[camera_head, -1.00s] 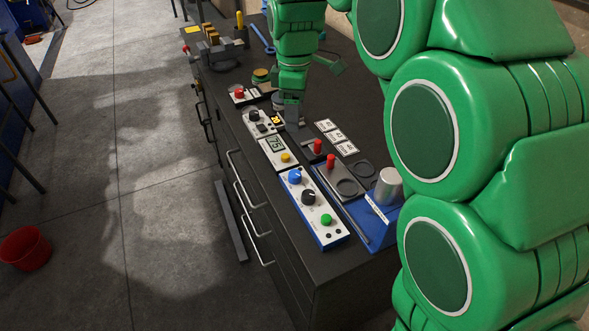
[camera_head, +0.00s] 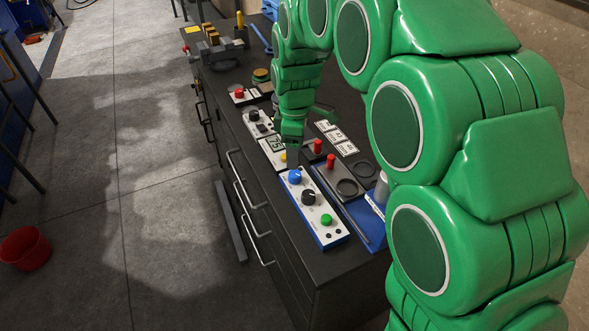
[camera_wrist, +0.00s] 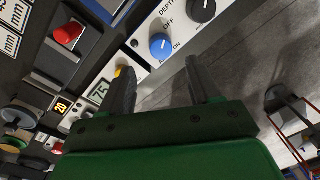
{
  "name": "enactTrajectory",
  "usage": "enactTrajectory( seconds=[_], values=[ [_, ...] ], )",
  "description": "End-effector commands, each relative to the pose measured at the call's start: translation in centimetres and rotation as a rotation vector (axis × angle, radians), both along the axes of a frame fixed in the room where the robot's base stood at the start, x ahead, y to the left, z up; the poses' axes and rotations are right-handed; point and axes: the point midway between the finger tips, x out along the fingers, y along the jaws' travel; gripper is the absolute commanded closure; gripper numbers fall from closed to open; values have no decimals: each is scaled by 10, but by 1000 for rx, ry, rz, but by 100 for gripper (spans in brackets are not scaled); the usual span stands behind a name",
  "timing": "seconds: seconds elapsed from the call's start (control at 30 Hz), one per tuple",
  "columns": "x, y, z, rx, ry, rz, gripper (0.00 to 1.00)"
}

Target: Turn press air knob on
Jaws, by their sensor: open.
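The control panel (camera_head: 318,213) is a white-topped blue box near the front of the bench. It carries a blue knob (camera_head: 295,176), with a black knob and a green button further along. In the wrist view the blue knob (camera_wrist: 160,46) sits beside the printed words OFF and ON, with a pale pointer line on it. My gripper (camera_head: 292,158) is just above and behind the blue knob in the head view. In the wrist view my gripper (camera_wrist: 162,66) has its two dark fingers spread and empty, with the knob beyond the gap between their tips. No contact shows.
The black knob (camera_head: 308,197) and green button (camera_head: 326,219) lie close by on the same panel. A display box (camera_wrist: 100,92) showing 75 and a red-handled grey fixture (camera_head: 331,160) flank my gripper. Open floor (camera_head: 150,200) lies left of the bench (camera_head: 300,268).

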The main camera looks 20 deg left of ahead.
Motion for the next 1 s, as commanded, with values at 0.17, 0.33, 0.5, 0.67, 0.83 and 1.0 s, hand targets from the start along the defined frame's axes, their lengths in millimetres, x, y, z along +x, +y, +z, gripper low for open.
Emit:
enactTrajectory(
  seconds=[0.17,0.33,0.5,0.67,0.83,1.0],
  values=[
    [-3,-2,-23,-5,6,0,38],
    [-4,-2,-47,-4,4,0,38],
    [-4,-1,-63,-1,2,0,38],
    [-4,-1,-66,0,0,0,38],
    [-4,-1,-66,0,1,0,41],
    [-4,-1,-66,0,1,0,67]
  ],
)
